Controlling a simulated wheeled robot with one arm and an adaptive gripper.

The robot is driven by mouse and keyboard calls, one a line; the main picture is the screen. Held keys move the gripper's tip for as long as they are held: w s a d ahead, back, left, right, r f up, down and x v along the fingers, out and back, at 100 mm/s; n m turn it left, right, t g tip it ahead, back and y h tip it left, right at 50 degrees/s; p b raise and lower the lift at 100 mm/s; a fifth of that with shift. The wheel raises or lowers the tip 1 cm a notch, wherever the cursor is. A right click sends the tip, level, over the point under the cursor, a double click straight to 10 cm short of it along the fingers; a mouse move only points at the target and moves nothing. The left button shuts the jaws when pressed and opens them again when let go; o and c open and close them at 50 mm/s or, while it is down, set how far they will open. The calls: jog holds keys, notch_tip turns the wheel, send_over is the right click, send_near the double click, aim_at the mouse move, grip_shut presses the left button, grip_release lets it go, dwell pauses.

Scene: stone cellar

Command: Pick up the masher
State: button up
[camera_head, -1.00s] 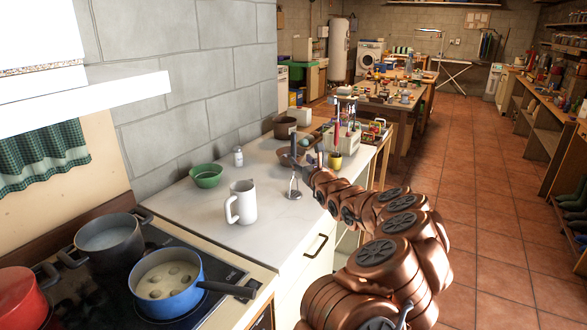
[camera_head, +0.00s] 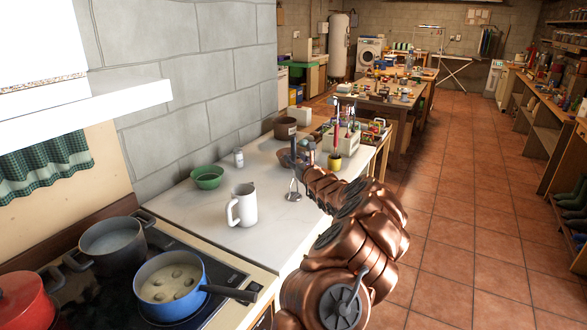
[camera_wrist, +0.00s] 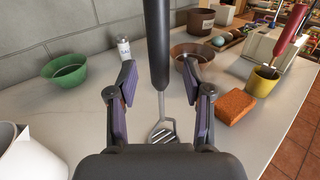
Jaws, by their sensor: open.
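The masher (camera_wrist: 157,45) stands upright on the white worktop, with a dark handle on top and a slotted metal head at the bottom. In the wrist view its handle rises between the fingers of my gripper (camera_wrist: 160,85), which is open with a gap on both sides. The masher's head rests on the worktop, partly framed by the gripper body. In the head view the masher (camera_head: 293,188) shows at the end of my arm, where the gripper (camera_head: 298,160) is small and partly hidden.
On the worktop (camera_head: 190,221) stand a white jug (camera_head: 245,206), green bowl (camera_head: 207,178), shaker (camera_wrist: 124,48), brown bowl (camera_wrist: 192,51), orange sponge (camera_wrist: 235,107) and yellow cup (camera_wrist: 262,82). The hob at lower left holds a blue pan (camera_head: 170,290) and other pots.

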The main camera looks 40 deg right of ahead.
jog(key=shift+w+d, duration=0.3)
jog(key=shift+w, duration=0.25)
jog(key=shift+w+p, duration=0.4)
jog(key=shift+w, duration=0.1)
grip_shut()
